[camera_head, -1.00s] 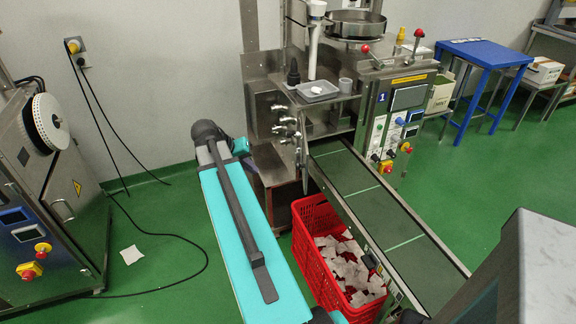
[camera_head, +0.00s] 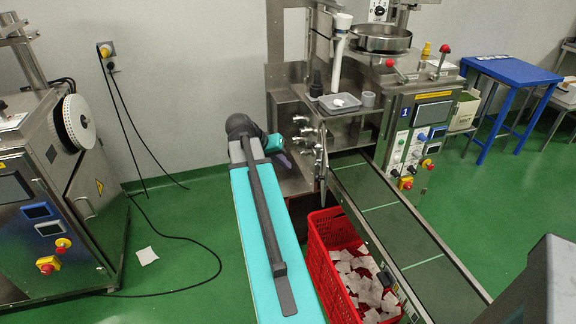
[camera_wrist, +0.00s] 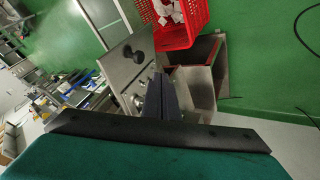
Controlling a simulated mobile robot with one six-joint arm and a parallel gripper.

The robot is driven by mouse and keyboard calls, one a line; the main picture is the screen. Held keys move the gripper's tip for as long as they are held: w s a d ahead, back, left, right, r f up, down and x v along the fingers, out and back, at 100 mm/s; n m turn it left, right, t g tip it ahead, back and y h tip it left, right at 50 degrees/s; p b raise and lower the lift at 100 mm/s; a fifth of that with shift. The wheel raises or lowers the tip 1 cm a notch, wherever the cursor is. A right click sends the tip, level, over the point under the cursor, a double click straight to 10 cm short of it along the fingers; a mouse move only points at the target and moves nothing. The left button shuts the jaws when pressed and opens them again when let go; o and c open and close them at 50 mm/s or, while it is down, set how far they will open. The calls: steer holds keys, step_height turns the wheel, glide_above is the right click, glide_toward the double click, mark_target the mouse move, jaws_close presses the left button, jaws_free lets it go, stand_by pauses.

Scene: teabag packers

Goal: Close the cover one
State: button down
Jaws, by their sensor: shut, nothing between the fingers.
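Machine one (camera_head: 405,140), marked with a blue "1", stands at the centre right in the head view. A thin metal plate (camera_head: 323,165), seen nearly edge-on, stands out beside its conveyor and looks like the open cover. In the wrist view a flat grey metal panel (camera_wrist: 127,68) with a black knob, likely this cover, is just left of my fingers. My gripper (camera_wrist: 162,90) is shut and empty, with its dark fingers together. I cannot tell whether they touch the panel.
A red crate (camera_head: 322,231) of white teabags stands below the conveyor (camera_head: 400,228). A steel box-like stand (camera_wrist: 194,88) is right of my fingers in the wrist view. A second machine (camera_head: 60,190) stands at the left, with a black cable (camera_head: 190,239) on the green floor.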

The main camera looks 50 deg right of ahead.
steer(key=s+d+f+p, duration=0.3)
steer(key=s+d+f, duration=0.2)
steer(key=d+f, duration=0.2)
steer(key=shift+d, duration=0.15)
stand_by(0.6)
steer(key=shift+s+f, duration=0.1)
steer(key=shift+s, duration=0.05)
